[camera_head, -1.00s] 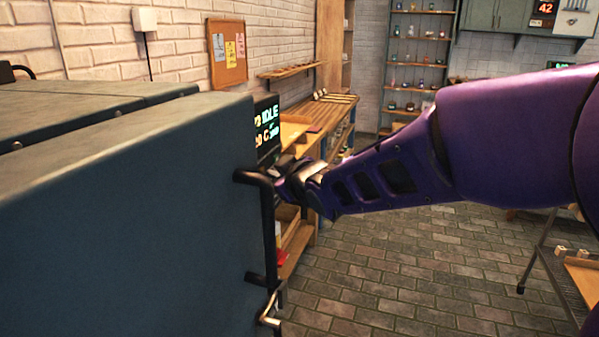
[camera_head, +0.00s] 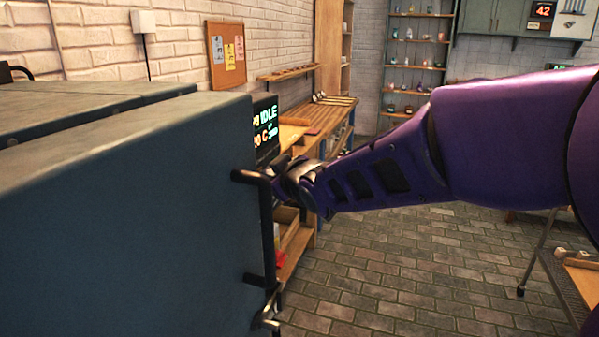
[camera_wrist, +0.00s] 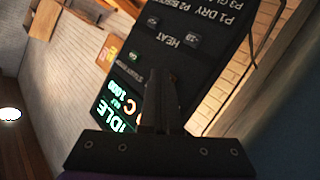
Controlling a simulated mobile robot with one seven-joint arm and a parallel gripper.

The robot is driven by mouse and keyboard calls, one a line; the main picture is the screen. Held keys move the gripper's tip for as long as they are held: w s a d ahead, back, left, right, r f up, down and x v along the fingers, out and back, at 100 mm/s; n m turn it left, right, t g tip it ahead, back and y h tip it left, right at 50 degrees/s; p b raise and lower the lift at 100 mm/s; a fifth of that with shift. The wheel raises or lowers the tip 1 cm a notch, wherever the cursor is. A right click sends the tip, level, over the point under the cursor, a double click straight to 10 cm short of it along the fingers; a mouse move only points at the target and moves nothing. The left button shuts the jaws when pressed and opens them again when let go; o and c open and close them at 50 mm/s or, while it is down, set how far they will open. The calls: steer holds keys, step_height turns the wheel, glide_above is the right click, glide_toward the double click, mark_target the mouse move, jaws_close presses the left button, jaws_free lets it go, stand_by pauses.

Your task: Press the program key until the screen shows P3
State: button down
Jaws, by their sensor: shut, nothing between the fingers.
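The kiln (camera_head: 120,210) is a large blue-grey box filling the left. Its screen (camera_head: 266,130) shows IDLE in green and orange figures ending in C below. The characters left of IDLE are partly cut off by the kiln edge and seem to end in 3. In the wrist view the dark control panel (camera_wrist: 205,20) is upside down, with P1 DRY, P2 and P3 lines, a HEAT label, several small keys and the lit screen (camera_wrist: 118,105). My gripper (camera_wrist: 170,82) is shut and empty, its tips over the panel near a key they partly hide. I cannot tell whether they touch.
A black handle (camera_head: 262,185) sticks out from the kiln's side near my wrist. A wooden workbench (camera_head: 325,118) stands beyond, along the brick wall. A metal cart (camera_head: 560,280) is at right. The paved floor (camera_head: 420,260) between is open.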

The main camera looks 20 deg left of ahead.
steer(key=shift+s+d+p, duration=0.1)
steer(key=shift+d+p, duration=0.5)
steer(key=shift+d, duration=0.15)
steer(key=shift+s+d+p, duration=0.2)
steer(key=shift+d+p, duration=1.5)
steer(key=shift+d, duration=0.85)
